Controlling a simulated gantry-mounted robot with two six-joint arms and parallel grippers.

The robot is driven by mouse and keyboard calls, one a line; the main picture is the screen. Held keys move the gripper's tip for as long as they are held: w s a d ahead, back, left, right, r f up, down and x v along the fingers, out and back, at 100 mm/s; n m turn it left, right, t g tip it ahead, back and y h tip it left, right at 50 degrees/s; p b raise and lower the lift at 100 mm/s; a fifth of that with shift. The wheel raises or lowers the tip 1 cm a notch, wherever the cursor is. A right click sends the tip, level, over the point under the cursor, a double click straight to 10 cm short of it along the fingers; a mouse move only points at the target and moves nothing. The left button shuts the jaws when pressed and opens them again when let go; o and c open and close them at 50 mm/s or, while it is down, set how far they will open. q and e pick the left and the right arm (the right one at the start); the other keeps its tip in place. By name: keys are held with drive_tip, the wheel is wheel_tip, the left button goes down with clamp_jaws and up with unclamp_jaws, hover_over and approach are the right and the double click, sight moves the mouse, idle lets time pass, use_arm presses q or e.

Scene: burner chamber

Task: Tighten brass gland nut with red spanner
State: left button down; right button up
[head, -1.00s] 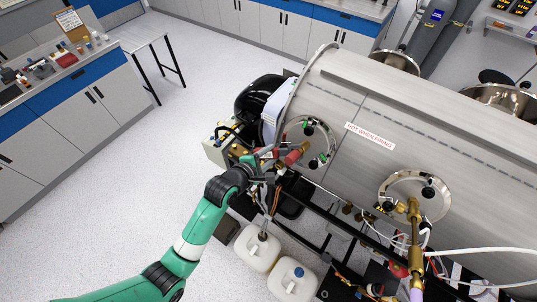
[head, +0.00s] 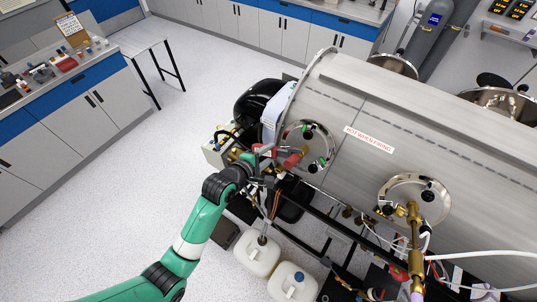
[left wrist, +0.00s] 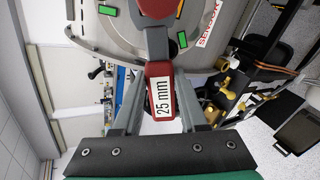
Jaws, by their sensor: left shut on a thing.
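My left gripper (head: 263,167) is shut on the red spanner (head: 290,161) beside the chamber's left port. In the left wrist view the spanner (left wrist: 161,85) lies between the two grey fingers, and its label reads "25 mm". Its far end runs out of the top of that view. A small brass fitting (head: 305,150), likely the gland nut, shows at the middle of the round port plate. The spanner's head is close to it, but I cannot tell whether the jaw is around the nut. My right gripper is not in view.
The large steel chamber (head: 420,130) fills the right side. Brass pipework (head: 414,235), cables and a dark frame lie below it. Two white jugs (head: 257,252) stand on the floor under the arm. The floor at left is open up to the cabinets (head: 70,125).

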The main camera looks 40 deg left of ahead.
use_arm(q)
drive_tip(key=shift+r, duration=0.15)
drive_tip(key=shift+w+a+r+m, duration=0.2)
drive_tip(key=shift+r+m, duration=0.15)
drive_tip(key=shift+m, duration=0.25)
drive_tip(key=shift+w+a+r+m, duration=0.1)
drive_tip(key=shift+w+r+m, duration=0.1)
drive_tip(key=shift+r+m, duration=0.3)
drive_tip(key=shift+f, duration=0.1)
